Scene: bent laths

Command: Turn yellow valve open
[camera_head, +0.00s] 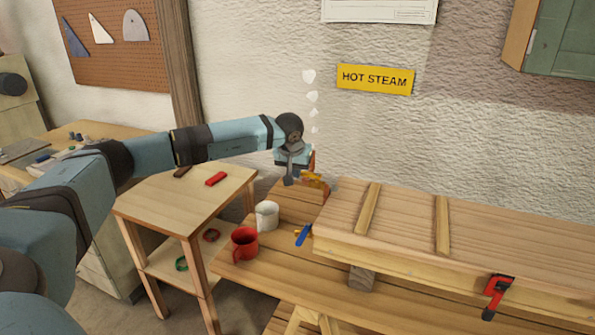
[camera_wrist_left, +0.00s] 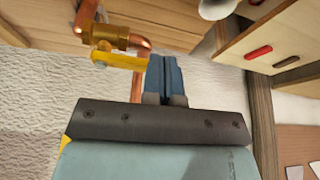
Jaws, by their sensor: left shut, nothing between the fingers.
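The yellow valve is a brass body (camera_wrist_left: 108,36) on a copper pipe with a flat yellow lever (camera_wrist_left: 120,60). In the left wrist view the lever lies roughly alongside the brass body, its right end beside my fingers. In the head view the valve (camera_head: 314,180) is small, low against the wall and partly hidden by my gripper. My left gripper (camera_head: 289,181) is just left of it. Its blue fingers (camera_wrist_left: 164,62) are shut together and empty, close to the lever's end; I cannot tell whether they touch it. My right gripper is not in view.
A wooden bench carries a white mug (camera_head: 267,215), a red mug (camera_head: 245,243), a blue-handled tool (camera_head: 303,235) and a long wooden box (camera_head: 480,235) with a red clamp (camera_head: 496,293). A small side table (camera_head: 190,205) stands left. White steam puffs (camera_head: 311,97) rise beside the HOT STEAM sign (camera_head: 375,79).

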